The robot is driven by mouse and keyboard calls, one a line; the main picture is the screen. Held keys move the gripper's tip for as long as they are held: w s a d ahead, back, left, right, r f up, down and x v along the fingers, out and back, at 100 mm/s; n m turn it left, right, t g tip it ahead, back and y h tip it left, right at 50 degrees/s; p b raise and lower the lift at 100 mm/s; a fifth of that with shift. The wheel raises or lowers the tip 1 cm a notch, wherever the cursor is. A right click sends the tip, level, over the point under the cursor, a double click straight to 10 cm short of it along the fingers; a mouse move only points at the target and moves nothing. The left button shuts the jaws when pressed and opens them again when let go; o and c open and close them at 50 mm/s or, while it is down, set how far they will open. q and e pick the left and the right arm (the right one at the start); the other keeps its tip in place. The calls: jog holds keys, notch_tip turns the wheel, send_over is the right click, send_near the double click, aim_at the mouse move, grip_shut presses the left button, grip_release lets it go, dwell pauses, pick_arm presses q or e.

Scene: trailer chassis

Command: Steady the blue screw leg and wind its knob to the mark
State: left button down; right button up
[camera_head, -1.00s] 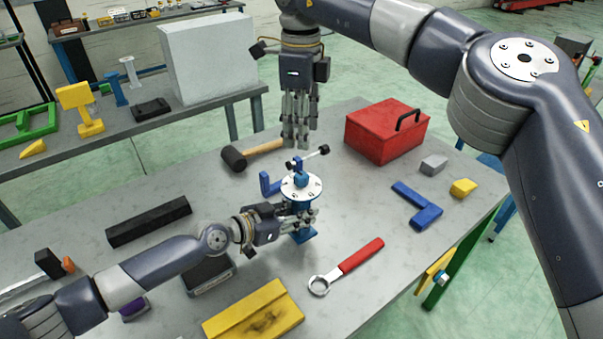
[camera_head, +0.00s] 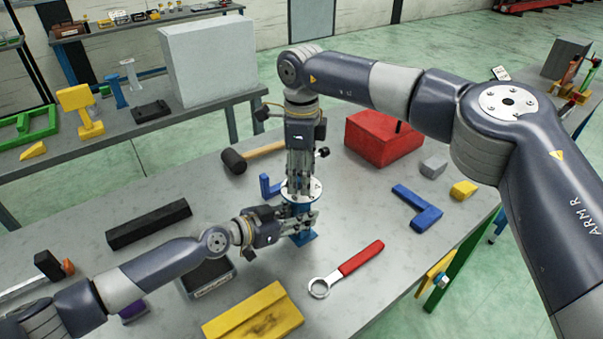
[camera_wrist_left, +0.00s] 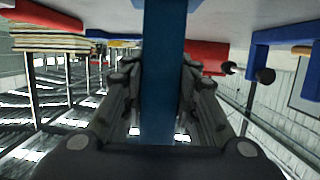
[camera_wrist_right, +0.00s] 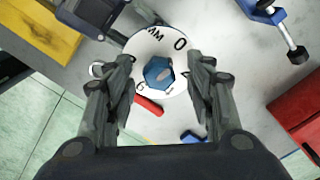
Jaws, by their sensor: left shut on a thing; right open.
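The blue screw leg (camera_head: 303,237) stands upright on the grey table. A white dial plate (camera_head: 317,190) sits at its top. In the right wrist view the dial (camera_wrist_right: 146,42) shows "0" and "MM" around the blue hexagonal knob (camera_wrist_right: 159,73). My left gripper (camera_head: 303,215) is shut on the leg below the dial; in the left wrist view the blue column (camera_wrist_left: 162,70) fills the gap between its fingers. My right gripper (camera_head: 301,184) points down over the dial. It is open, with its fingers (camera_wrist_right: 162,75) apart on either side of the knob. The head view hides the knob.
A blue clamp (camera_wrist_right: 262,10) with a black-ended bar stands close behind the leg. Around lie a mallet (camera_head: 236,160), a red toolbox (camera_head: 375,140), a blue angle piece (camera_head: 418,207), a red-handled wrench (camera_head: 350,265) and a yellow block (camera_head: 253,315).

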jog(key=shift+f, duration=0.15)
jog(key=c, duration=1.1)
jog(key=shift+m, duration=0.3)
